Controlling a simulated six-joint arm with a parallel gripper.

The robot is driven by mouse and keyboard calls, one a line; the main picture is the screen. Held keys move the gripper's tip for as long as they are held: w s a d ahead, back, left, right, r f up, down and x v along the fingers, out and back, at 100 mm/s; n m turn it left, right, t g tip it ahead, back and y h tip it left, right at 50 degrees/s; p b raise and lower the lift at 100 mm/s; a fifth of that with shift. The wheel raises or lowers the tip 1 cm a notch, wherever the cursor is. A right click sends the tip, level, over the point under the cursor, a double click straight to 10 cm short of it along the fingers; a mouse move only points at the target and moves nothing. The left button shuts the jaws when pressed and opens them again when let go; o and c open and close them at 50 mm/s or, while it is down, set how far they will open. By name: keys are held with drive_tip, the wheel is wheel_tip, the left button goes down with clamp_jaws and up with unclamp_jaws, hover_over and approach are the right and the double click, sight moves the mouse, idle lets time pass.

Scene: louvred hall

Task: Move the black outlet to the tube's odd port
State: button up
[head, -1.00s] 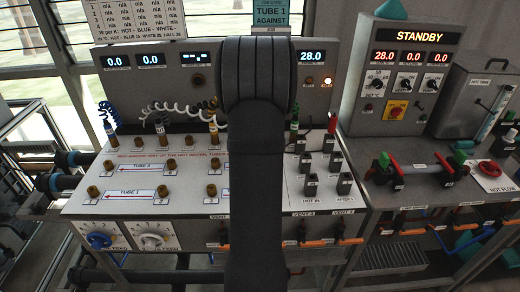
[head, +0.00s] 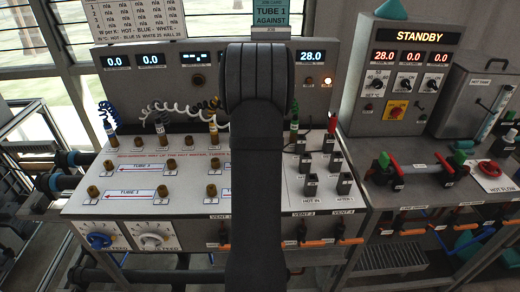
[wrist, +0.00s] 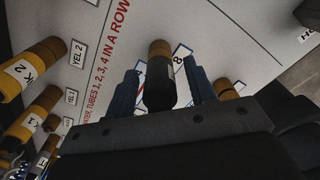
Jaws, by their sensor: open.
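In the wrist view my gripper (wrist: 163,72) is open, its two blue fingers on either side of a connector (wrist: 160,75). This connector is brass at its far end and black at its near end. It stands by a label reading 8, and I cannot tell if a finger touches it. I cannot tell whether it is the black outlet. In the head view my arm hides the gripper. Brass ports stand in rows on the sloping panel (head: 130,207), one port (head: 93,190) at the left of a labelled tube arrow and another (head: 162,191) at its right.
In the head view, plugs with blue (head: 110,128), white (head: 161,133) and green (head: 294,127) coiled hoses stand along the panel's back. Black sockets (head: 344,184) are on the right.

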clamp_jaws()
drive_tip(key=shift+r, duration=0.1)
drive_tip(key=shift+r, duration=3.4)
drive_tip(key=shift+a, duration=0.1)
drive_tip(key=s+a+r, duration=0.3)
drive_tip(key=s+a, duration=1)
drive_tip(key=a, duration=0.3)
drive_tip(key=shift+d+f, duration=0.1)
drive_tip(key=shift+f, duration=3.35)
